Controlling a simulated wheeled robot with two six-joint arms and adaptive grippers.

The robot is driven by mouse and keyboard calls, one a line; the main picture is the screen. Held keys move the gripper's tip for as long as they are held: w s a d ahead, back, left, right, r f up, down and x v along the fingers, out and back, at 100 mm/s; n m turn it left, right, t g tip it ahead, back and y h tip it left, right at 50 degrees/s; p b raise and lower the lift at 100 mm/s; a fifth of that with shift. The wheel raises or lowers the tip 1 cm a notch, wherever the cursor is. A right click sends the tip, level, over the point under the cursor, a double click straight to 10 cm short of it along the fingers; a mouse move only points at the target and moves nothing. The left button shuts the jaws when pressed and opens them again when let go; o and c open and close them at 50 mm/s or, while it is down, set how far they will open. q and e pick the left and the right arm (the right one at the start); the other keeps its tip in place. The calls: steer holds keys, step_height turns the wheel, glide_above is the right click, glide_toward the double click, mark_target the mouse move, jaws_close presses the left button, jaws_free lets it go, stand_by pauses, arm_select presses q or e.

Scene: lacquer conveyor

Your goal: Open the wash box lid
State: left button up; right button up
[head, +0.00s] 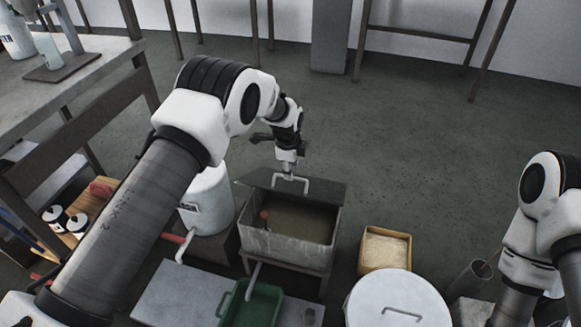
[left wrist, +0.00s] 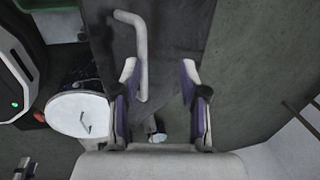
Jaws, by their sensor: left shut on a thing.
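The wash box (head: 285,248) is a grey metal tub on a stand, with murky brownish contents showing inside. Its dark lid (head: 322,190) is raised at the far side of the box, leaving the opening uncovered. The pale bar handle (head: 290,179) is on the lid. In the left wrist view the handle (left wrist: 142,50) runs beside one finger of the gripper (left wrist: 158,85), against the dark lid (left wrist: 180,35). My right arm shows at the right edge, but its gripper is out of view.
A white lidded bucket (head: 208,200) stands left of the box. A green tray (head: 252,305) is in front, a yellow-brown box (head: 385,249) is to the right, and a white round lid (head: 397,302) is nearer. Open floor lies behind.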

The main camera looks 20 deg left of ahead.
arm_select(q)
step_height(320, 180, up, 12)
steer(key=s, duration=0.2)
steer(key=shift+s+f, duration=0.15)
steer(key=shift+f, duration=0.1)
